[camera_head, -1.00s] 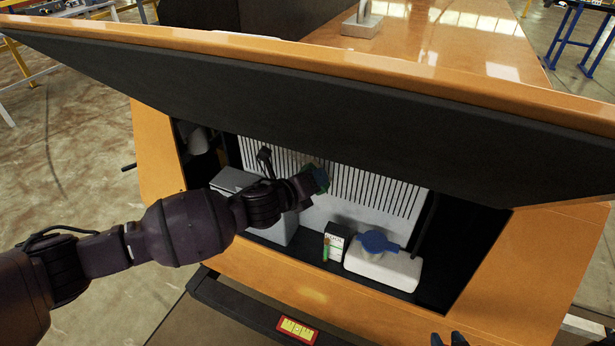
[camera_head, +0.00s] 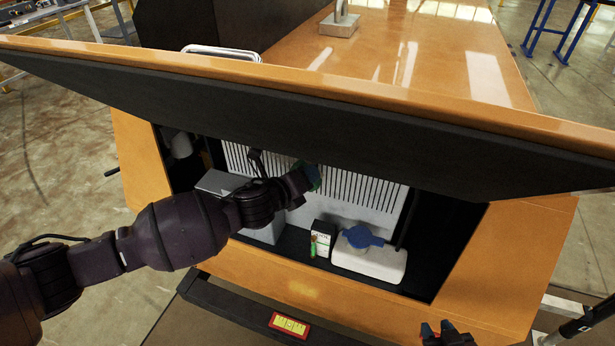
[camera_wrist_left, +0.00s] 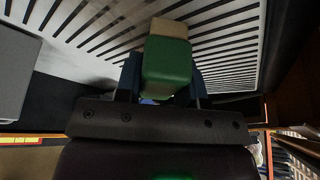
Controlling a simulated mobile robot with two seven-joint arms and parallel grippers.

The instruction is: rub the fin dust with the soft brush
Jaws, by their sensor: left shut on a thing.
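The white slotted fin panel (camera_head: 365,190) stands at the back of the open bay under the raised hood; its fins also show in the wrist view (camera_wrist_left: 228,45). My left gripper (camera_head: 306,182) is in front of the fins and shut on the soft brush. The brush has a green body (camera_wrist_left: 167,62) and a beige end (camera_wrist_left: 168,27) pointing at the fins. Whether that end touches the fins I cannot tell. I cannot make out the fin dust clearly. My right gripper (camera_head: 438,328) is at the bottom edge of the head view, its reddish fingertips apart, empty.
The black-lined orange hood (camera_head: 300,115) hangs over the bay. A grey box (camera_head: 222,183) stands at the left of the bay. A small black-and-white box (camera_head: 322,238) and a white container with a blue cap (camera_head: 368,262) stand before the fins.

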